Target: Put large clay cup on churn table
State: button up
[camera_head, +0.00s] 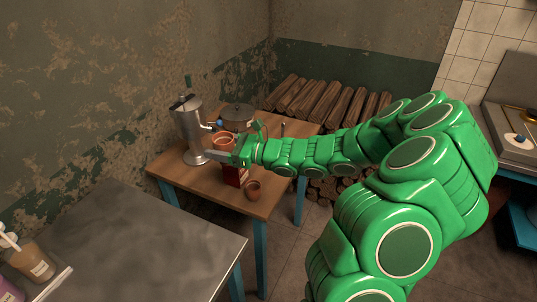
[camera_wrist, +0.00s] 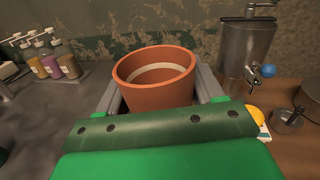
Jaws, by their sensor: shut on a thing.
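The large clay cup (camera_wrist: 155,88) is orange-brown, upright and open at the top, with a pale ring inside. My gripper (camera_wrist: 160,98) is shut on it, one grey finger on each side. In the head view the cup (camera_head: 222,142) and my gripper (camera_head: 226,153) are over the wooden table (camera_head: 212,188) with blue legs, beside the metal churn (camera_head: 187,130). The churn (camera_wrist: 245,50) is to the right of the cup in the wrist view. The cup's base is hidden, so I cannot tell whether it touches the table.
A red box (camera_head: 234,174) is under my gripper, and a dark lidded pot (camera_head: 238,117) stands behind. A grey table (camera_head: 130,245) is nearer, with bottles (camera_head: 32,262) at left. Stacked logs (camera_head: 325,100) lie behind.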

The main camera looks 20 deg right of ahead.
jog(key=w+d+m+t+h, duration=0.2)
jog(key=w+d+t+h, duration=0.15)
jog(key=d, duration=0.45)
jog(key=w+d+m+t+h, duration=0.25)
jog(key=w+d, duration=0.25)
jog(key=d, duration=0.3)
jog(key=g+y, duration=0.1)
send_over(263, 178)
notch_tip(263, 178, down, 11)
jog(key=shift+s+f, duration=0.1)
jog(key=shift+f, duration=4.5)
jog(key=shift+f, duration=0.15)
jog(key=o, duration=1.1)
jog(key=shift+c, duration=0.2)
jog(key=shift+r, duration=0.2)
